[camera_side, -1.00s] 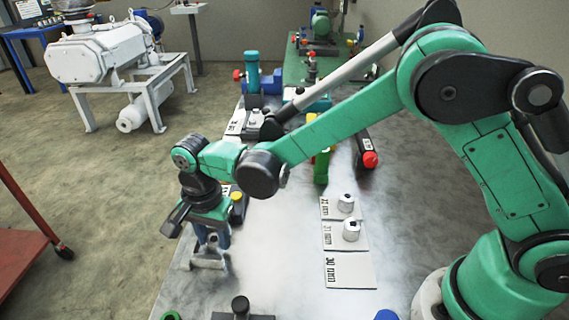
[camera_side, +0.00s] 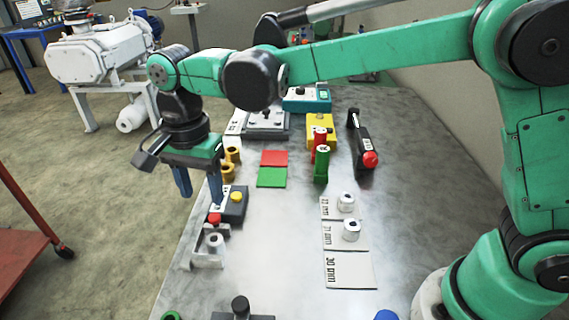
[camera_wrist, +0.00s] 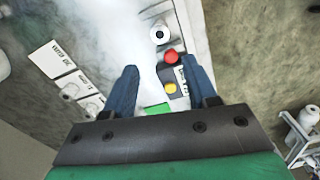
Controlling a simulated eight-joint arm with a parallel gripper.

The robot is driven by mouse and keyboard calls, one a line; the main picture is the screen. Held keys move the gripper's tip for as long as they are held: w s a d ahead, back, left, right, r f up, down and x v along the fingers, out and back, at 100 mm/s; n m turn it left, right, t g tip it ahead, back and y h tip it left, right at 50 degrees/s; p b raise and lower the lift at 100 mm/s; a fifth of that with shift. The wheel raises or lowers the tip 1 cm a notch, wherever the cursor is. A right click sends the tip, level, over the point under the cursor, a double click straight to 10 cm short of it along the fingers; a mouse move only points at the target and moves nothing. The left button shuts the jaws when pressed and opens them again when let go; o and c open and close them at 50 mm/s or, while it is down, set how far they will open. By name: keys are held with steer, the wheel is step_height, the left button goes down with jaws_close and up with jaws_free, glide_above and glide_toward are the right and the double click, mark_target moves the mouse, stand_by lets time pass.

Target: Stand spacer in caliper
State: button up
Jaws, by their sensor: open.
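The caliper (camera_side: 207,262) is a grey, jaw-shaped piece lying at the left edge of the bench. A short silvery spacer (camera_side: 215,243) with a hole in its top stands upright between its jaws, clear of my gripper. In the wrist view the spacer (camera_wrist: 159,34) is a pale ring with a dark hole, beyond the fingertips. My gripper (camera_side: 201,197) has blue fingers, spread and empty, raised above and behind the caliper. Two more silvery spacers, one (camera_side: 346,202) and another (camera_side: 351,230), stand on labelled white cards. The front card, marked 30 mm (camera_side: 350,270), is bare.
A dark box with red and yellow buttons (camera_side: 232,207) sits just behind the caliper. Green (camera_side: 272,178) and red squares lie mid-bench, with red and green cylinders (camera_side: 321,165) to their right. The bench middle between caliper and cards is clear.

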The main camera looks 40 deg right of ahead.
steer(key=s+d+n+t, duration=0.3)
steer(key=s+d+n, duration=0.1)
steer(key=d, duration=0.5)
steer(key=s+d+r+n+t, duration=0.1)
steer(key=s+d+n+t, duration=0.3)
steer(key=d+n, duration=0.3)
steer(key=shift+s+d+r, duration=0.2)
steer(key=shift+s+d, duration=0.45)
steer(key=shift+d, duration=0.35)
